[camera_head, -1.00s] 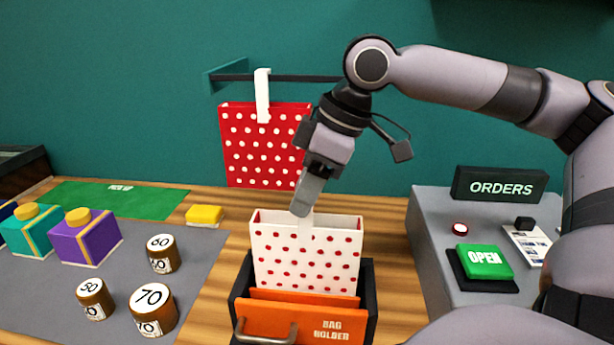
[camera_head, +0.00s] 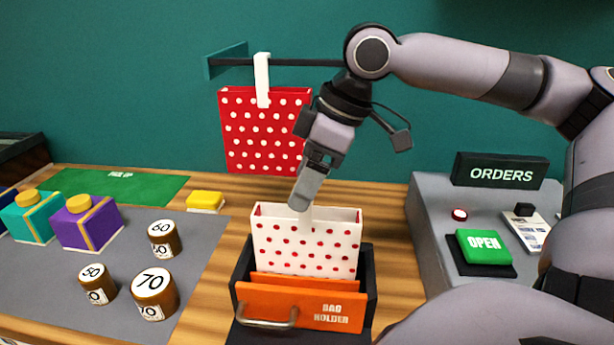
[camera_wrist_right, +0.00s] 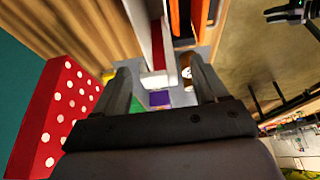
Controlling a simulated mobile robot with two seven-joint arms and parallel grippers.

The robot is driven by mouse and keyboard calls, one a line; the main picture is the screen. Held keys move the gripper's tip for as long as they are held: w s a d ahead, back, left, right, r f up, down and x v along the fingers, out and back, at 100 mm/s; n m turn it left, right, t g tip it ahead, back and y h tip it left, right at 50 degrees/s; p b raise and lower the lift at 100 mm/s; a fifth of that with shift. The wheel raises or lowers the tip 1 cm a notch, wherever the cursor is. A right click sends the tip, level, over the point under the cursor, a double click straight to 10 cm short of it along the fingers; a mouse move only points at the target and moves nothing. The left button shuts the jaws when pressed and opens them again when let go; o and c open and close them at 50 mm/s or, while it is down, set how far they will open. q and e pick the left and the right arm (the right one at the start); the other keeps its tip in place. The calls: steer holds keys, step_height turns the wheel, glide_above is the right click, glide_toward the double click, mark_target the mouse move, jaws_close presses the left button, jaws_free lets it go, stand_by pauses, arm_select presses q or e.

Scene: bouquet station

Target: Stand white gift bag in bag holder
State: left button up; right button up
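The white gift bag (camera_head: 305,244) with red dots stands upright, its lower part hidden inside the black bag holder (camera_head: 371,290) behind the orange front panel (camera_head: 300,304). My right gripper (camera_head: 300,206) points down at the bag's top, by the white handle (camera_head: 306,219). In the right wrist view, its two fingers (camera_wrist_right: 163,90) stand apart, with a pale patch between them. The white bag (camera_wrist_right: 148,42) shows edge-on there, beside the orange panel (camera_wrist_right: 175,18). My left gripper is not seen in the head view.
A red dotted bag (camera_head: 265,130) hangs on a wall rail (camera_head: 300,62) behind my right gripper. Numbered jars (camera_head: 154,290) and gift boxes (camera_head: 87,222) stand on the left grey mat (camera_head: 205,250). A grey counter (camera_head: 430,230) with an ORDERS sign (camera_head: 500,172) is at right.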

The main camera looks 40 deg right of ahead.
steer(key=v, duration=0.7)
stand_by(0.3)
stand_by(0.5)
